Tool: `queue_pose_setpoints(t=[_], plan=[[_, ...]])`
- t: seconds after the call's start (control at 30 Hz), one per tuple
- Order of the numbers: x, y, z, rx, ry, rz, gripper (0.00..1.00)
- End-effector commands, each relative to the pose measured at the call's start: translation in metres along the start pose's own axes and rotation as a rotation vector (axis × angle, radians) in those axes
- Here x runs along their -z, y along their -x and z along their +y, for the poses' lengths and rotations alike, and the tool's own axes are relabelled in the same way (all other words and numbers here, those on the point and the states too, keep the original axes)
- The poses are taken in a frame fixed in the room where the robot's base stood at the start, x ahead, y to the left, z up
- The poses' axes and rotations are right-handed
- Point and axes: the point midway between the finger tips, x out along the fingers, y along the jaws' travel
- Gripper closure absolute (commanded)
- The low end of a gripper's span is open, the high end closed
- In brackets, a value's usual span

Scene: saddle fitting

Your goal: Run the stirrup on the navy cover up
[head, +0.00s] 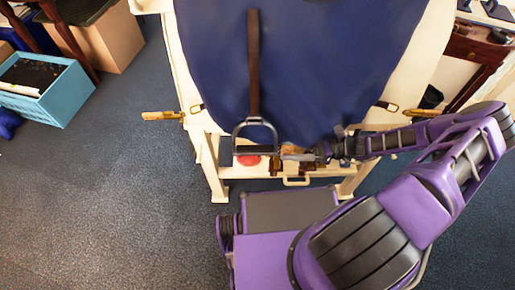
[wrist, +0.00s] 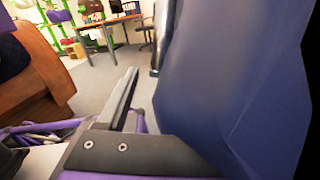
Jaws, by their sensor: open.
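The navy cover (head: 310,60) hangs over a cream stand and fills the right side of the wrist view (wrist: 230,80). A brown strap (head: 254,70) runs down the cover. The grey metal stirrup (head: 256,150) hangs at the strap's lower end, by the cover's bottom edge, with its dark tread lowest. My gripper (head: 297,156) is open, just right of the stirrup's tread and close to it. I cannot tell whether they touch. One gripper finger (wrist: 122,100) shows in the wrist view beside the cover. No stirrup is clearly seen there.
The cream stand (head: 215,180) has a low shelf with a red item (head: 248,160) behind the stirrup. A blue crate (head: 45,95) and a cardboard box (head: 103,40) stand at left. A brown wooden table (head: 475,50) is at right.

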Motion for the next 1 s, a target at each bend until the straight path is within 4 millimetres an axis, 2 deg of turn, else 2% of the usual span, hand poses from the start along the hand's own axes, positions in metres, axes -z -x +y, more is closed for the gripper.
queue_pose_setpoints(t=[0.03,0.2,0.43,0.6,0.87,0.9,1.0], plan=[[-0.001,-0.013,0.001,-0.003,-0.001,-0.003,0.32],[0.0,-0.049,0.001,-0.003,0.0,-0.002,0.32],[0.0,-0.085,0.001,-0.001,-0.001,-0.001,0.32],[0.0,-0.096,0.0,0.0,0.001,0.0,0.32],[0.0,-0.097,0.0,0.0,0.001,0.001,0.32],[0.0,-0.097,0.0,0.0,0.001,0.001,0.34],[0.0,-0.097,0.0,0.0,0.001,0.001,0.52]])
